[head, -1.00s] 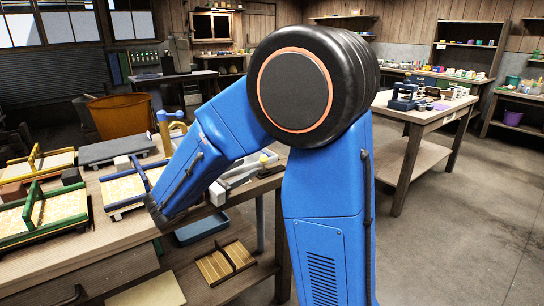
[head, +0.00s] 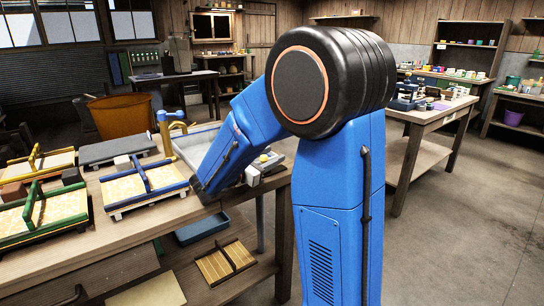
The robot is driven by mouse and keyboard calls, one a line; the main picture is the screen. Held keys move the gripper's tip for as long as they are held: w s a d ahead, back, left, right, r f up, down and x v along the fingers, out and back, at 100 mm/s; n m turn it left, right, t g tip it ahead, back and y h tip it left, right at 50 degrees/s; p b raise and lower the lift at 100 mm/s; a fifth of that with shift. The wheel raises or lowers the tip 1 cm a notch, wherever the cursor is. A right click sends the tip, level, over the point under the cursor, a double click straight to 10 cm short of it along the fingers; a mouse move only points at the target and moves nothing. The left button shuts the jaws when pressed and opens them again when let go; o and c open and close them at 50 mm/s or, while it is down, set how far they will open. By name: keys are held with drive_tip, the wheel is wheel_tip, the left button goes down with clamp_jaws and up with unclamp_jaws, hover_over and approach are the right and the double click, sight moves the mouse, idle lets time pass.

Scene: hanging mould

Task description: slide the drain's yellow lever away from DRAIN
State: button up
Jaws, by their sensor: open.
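A grey-white basin (head: 190,139) is set in the right part of the near bench, partly hidden behind my blue arm. At its right front corner is a grey fitting (head: 254,177) with a small yellow knob (head: 264,158) on top, which may be the drain's lever. I cannot read any DRAIN lettering, and I cannot tell which way the lever is set. My arm reaches down over the basin's front edge, close to the left of this fitting. My gripper is not in view; the arm hides that area.
Moulds with blue (head: 145,184) and green (head: 42,211) frames lie on the bench (head: 150,232) left of my arm. A blue tray (head: 202,228) sits below. The floor at right is clear.

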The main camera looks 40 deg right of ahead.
drive_tip(key=shift+d, duration=0.4)
clamp_jaws()
drive_tip(key=shift+s+x, duration=0.15)
drive_tip(key=shift+x, duration=0.85)
drive_tip(key=shift+s+x, duration=0.15)
drive_tip(key=shift+x, duration=0.9)
drive_tip(key=shift+s+x, duration=0.2)
drive_tip(key=shift+x, duration=0.8)
drive_tip(key=shift+d, duration=0.2)
unclamp_jaws()
drive_tip(key=shift+d, duration=0.1)
approach(265, 161)
drive_tip(key=x, duration=0.4)
